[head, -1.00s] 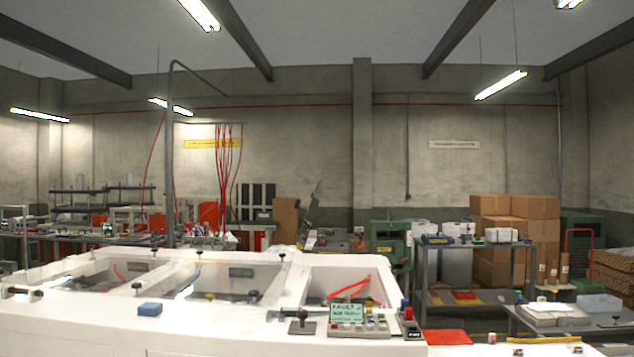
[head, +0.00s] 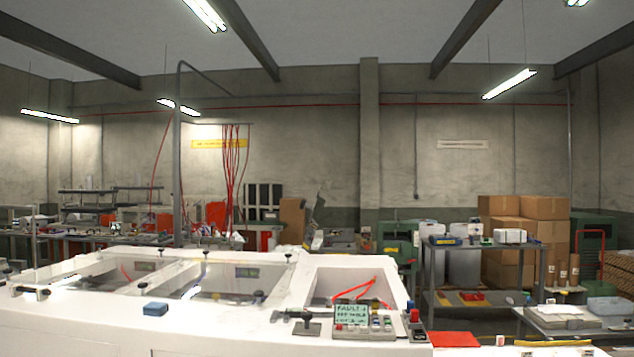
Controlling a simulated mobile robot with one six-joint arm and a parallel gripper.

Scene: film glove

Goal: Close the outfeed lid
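The white machine (head: 230,325) fills the lower left and middle of the head view. Its right bay (head: 318,287) is uncovered, with a red object (head: 356,291) inside. A thin grey slanted panel (head: 315,217) rises behind that bay. I cannot tell whether it is the outfeed lid standing open. The two bays to the left seem to have clear covers with dark knobs (head: 204,256). My gripper is not in view.
A control panel (head: 365,328) with a green fault display (head: 351,314) sits at the machine's front right. A blue block (head: 155,309) lies on the front ledge. A shelf cart (head: 480,298) and cardboard boxes (head: 515,235) stand at the right.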

